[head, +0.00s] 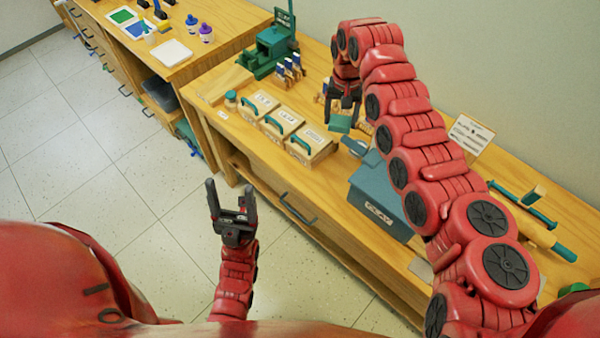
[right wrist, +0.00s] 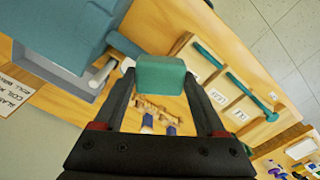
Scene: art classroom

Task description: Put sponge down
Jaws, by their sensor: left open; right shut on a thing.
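The sponge is a small green block (head: 340,123) in the head view, and it shows clearly in the right wrist view (right wrist: 160,75). My right gripper (head: 345,110) is shut on it, with one finger on each side, and points down over the wooden counter (head: 213,92). The gap between sponge and counter is hard to judge. My left gripper (head: 231,205) is open and empty, over the floor in front of the counter.
Wooden boxes with green handles (head: 282,121) stand left of the sponge. A blue-grey lidded bin (head: 377,195) stands nearer me, with a white-tipped rod (right wrist: 103,75) beside it. A sign (head: 472,133) stands by the wall.

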